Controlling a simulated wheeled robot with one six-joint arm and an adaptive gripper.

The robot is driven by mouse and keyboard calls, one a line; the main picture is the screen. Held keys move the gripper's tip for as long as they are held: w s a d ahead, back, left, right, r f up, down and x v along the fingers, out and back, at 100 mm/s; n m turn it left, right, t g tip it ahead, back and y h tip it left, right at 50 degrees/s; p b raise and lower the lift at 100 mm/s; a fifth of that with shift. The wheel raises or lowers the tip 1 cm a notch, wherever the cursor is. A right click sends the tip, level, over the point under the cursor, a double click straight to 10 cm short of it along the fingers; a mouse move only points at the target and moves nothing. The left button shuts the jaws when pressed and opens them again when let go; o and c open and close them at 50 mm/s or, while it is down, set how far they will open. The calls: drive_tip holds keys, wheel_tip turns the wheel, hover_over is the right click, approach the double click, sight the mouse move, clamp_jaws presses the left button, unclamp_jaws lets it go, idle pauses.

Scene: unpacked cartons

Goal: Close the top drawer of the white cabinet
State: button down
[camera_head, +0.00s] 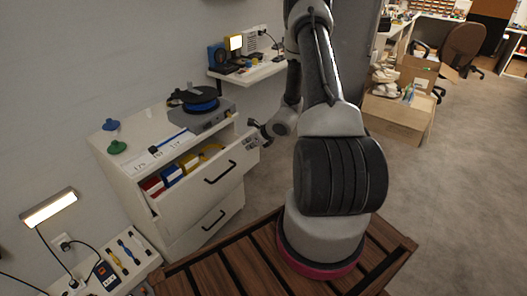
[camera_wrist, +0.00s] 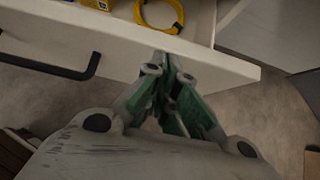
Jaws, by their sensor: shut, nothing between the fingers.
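The white cabinet (camera_head: 124,165) stands against the wall at the left in the head view. Its top drawer (camera_head: 236,163) is pulled out, with a black bar handle (camera_head: 220,173) on its front. In the wrist view the drawer front (camera_wrist: 120,38) runs across the top, with its handle (camera_wrist: 60,68) at the left. My gripper (camera_wrist: 167,62) is shut and empty, its fingertips at the drawer front, right of the handle. I cannot tell whether they touch it.
The drawer holds red, blue and yellow boxes (camera_head: 172,174) and a yellow cable coil (camera_head: 209,151). A grey device with a dark blue spool (camera_head: 200,104) sits on the cabinet top. A wall shelf (camera_head: 262,72) is behind. Carpet is clear at right, before a carton (camera_head: 398,115).

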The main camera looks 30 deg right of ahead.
drive_tip(key=w+a, duration=0.4)
drive_tip(key=w, duration=0.8)
drive_tip(key=shift+a, duration=0.15)
drive_tip(key=shift+w+r, duration=0.15)
drive_tip(key=shift+w, duration=0.05)
drive_tip(key=shift+s, duration=0.1)
